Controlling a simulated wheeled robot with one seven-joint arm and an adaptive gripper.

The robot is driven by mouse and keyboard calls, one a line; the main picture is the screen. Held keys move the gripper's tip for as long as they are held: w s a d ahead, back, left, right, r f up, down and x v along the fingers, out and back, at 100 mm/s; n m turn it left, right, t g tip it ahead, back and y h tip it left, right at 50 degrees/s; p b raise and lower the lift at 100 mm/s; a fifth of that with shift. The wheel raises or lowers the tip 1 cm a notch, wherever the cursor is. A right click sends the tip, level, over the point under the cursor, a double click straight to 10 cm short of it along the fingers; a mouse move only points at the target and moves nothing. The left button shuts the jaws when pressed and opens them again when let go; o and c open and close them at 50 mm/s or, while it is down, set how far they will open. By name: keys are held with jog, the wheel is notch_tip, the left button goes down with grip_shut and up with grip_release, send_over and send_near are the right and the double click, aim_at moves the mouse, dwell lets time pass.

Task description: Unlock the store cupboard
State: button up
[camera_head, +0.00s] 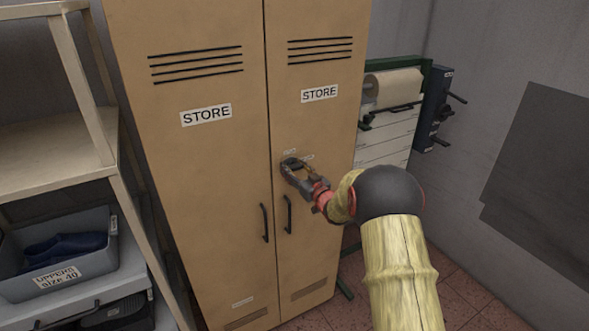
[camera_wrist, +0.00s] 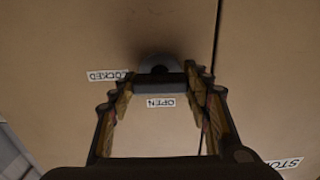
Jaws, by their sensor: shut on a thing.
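The store cupboard (camera_head: 215,165) is tan, with two tall doors marked STORE, both shut. My gripper (camera_head: 290,165) is at the right door, above its handle. In the wrist view my gripper (camera_wrist: 160,84) is shut on a dark lock knob (camera_wrist: 160,80), a bar across the jaws with a round grey part behind it. A LOCKED label (camera_wrist: 107,76) is left of the knob, partly covered by a finger. An OPEN label (camera_wrist: 161,102) is below it in that view. I cannot tell which label the knob points to. My gripper hides the knob in the head view.
Two dark door handles (camera_head: 265,222) (camera_head: 287,214) hang near the seam. A shelf rack (camera_head: 55,150) with a grey bin of blue shoes (camera_head: 60,260) stands left. A paper roll stand (camera_head: 393,88) is behind the cupboard to the right. Open tiled floor (camera_head: 470,300) shows at lower right.

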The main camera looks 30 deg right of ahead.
jog(key=shift+c, duration=1.4)
jog(key=shift+b, duration=0.45)
jog(key=n+b, duration=0.2)
jog(key=shift+f+b, duration=0.2)
jog(key=shift+b, duration=0.2)
jog(key=n+b, duration=0.7)
jog(key=b, duration=0.2)
jog(key=shift+f, duration=0.1)
jog(key=n+b, duration=0.5)
jog(key=b, duration=0.1)
jog(key=shift+n+b, duration=0.3)
jog(key=n+b, duration=0.3)
jog(key=shift+n, duration=0.3)
jog(key=o, duration=1.2)
jog(key=shift+a+r, duration=0.1)
jog(key=shift+r, duration=0.1)
jog(key=shift+c, duration=0.2)
